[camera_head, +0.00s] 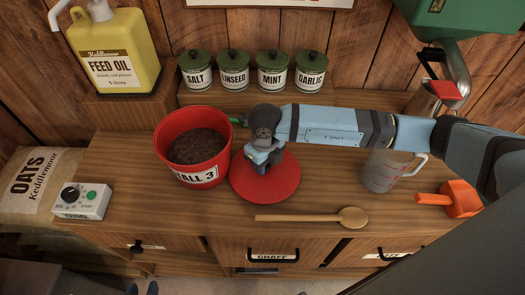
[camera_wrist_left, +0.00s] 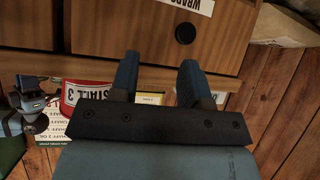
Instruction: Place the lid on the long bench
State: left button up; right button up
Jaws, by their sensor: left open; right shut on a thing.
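The round red lid (camera_head: 266,190) is level just right of the red STALL 3 bucket (camera_head: 192,123), over the long wooden bench (camera_head: 140,215). I cannot tell whether it touches the bench top. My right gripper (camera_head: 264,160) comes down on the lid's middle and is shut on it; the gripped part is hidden. The bucket is uncovered and holds dark brown feed. My left gripper (camera_wrist_left: 157,82) is open and empty in front of the bench drawers. Its fingertips barely show at the bottom edge of the head view (camera_head: 142,289).
A wooden spoon (camera_head: 315,216) lies in front of the lid. Several green-lidded tins (camera_head: 234,70) line the back. A timer box (camera_head: 82,201) sits at left. The bench front-left is clear.

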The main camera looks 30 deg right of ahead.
jog(key=shift+s+d, duration=0.4)
jog(key=shift+s, duration=0.15)
jog(key=shift+a, duration=0.25)
jog(key=shift+f, duration=0.25)
jog(key=o, duration=0.9)
jog(key=shift+r, duration=0.1)
pick_arm(q)
jog(key=shift+s+d, duration=0.35)
jog(key=shift+d, duration=0.25)
pick_arm(e)
jog(key=shift+o, duration=0.2)
jog(key=shift+r, duration=0.1)
